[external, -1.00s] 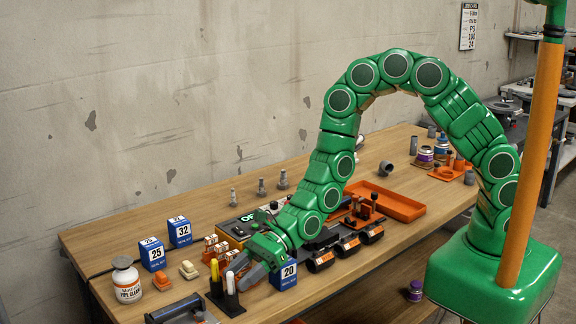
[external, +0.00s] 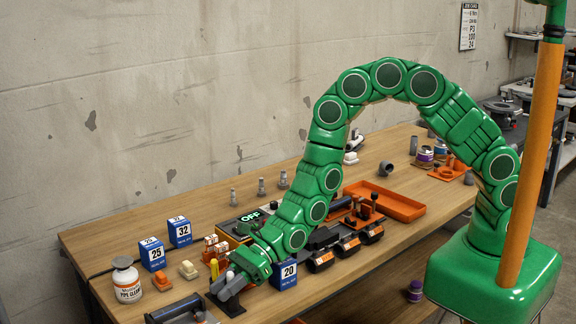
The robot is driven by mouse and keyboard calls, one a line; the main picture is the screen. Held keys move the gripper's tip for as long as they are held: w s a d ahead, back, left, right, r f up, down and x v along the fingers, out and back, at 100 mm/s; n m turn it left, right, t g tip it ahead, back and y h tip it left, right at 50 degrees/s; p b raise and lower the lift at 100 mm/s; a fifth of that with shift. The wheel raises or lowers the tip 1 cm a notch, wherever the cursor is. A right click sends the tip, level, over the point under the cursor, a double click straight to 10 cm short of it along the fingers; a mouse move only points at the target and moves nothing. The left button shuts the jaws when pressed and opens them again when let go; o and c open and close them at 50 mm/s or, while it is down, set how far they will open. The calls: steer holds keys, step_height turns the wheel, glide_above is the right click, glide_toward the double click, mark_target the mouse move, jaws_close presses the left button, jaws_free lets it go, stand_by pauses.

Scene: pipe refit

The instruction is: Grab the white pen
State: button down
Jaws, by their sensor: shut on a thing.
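The white pen (external: 230,274) stands upright in the black pen holder (external: 232,309) at the front of the workbench. Only a bit of its top shows; my gripper hides the rest. My gripper (external: 222,289) reaches down and left over the holder, its grey fingers shut on the white pen. A yellow pen (external: 214,268) stands just left of it in the same holder.
A blue box marked 20 (external: 285,275) stands close to the right of my gripper. A white jar (external: 126,280) and blue boxes marked 25 (external: 152,254) and 32 (external: 180,232) stand at the left. Orange-topped parts (external: 216,247) stand behind the holder.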

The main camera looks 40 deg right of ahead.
steer(key=shift+r, duration=0.15)
step_height(320, 180, up, 10)
stand_by(0.8)
